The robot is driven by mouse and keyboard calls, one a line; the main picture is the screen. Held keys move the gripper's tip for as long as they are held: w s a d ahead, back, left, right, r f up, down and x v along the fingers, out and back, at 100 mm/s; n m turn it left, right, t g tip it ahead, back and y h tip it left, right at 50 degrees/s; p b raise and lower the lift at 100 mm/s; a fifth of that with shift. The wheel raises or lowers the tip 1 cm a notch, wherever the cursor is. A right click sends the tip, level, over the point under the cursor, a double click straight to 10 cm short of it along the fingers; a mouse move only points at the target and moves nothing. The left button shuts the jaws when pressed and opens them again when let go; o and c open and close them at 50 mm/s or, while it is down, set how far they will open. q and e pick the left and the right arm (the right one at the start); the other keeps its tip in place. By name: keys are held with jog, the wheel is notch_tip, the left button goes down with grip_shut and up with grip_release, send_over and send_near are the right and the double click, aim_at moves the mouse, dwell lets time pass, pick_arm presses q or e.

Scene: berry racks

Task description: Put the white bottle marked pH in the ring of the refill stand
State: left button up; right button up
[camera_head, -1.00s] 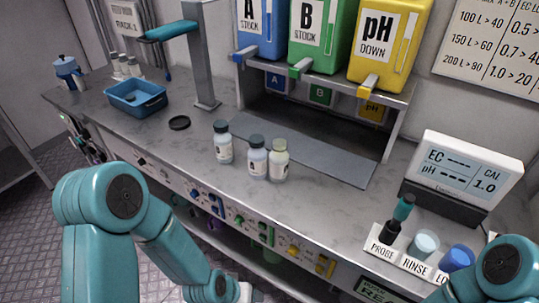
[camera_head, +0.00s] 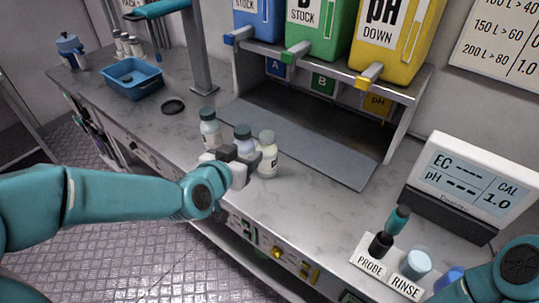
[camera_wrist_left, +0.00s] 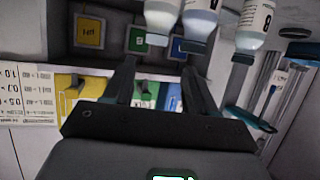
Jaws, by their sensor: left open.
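I cannot read which is marked pH. My left gripper (camera_head: 238,166) is open and empty, just in front of the middle and right bottles, partly covering the middle one. The left wrist view is upside down; the open fingers (camera_wrist_left: 158,66) point toward the bottles, with one bottle (camera_wrist_left: 162,16) roughly in line between them.
A blue tray (camera_head: 132,82) and small bottles (camera_head: 128,45) are at the back left. A shelf with blue, green and yellow (camera_head: 398,45) containers stands behind. The EC/pH meter (camera_head: 465,180) and probe holder (camera_head: 385,262) are at right. Counter right of the bottles is clear.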

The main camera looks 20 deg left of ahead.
aim_at(264, 141)
pick_arm(q)
jog(key=p+x, duration=0.1)
jog(key=x, duration=0.7)
jog(key=shift+f, duration=0.15)
jog(key=shift+w+d+f, duration=0.1)
jog(key=shift+w+d, duration=0.05)
jog(key=shift+w, duration=0.25)
jog(key=p+x, duration=0.1)
jog(key=x, duration=0.3)
jog(key=shift+w+d+f+p, duration=0.1)
jog(key=shift+w+f+p, duration=0.15)
jog(key=shift+w+p, duration=0.1)
jog(key=shift+s+r, duration=0.1)
jog(key=shift+c, duration=0.6)
grip_shut()
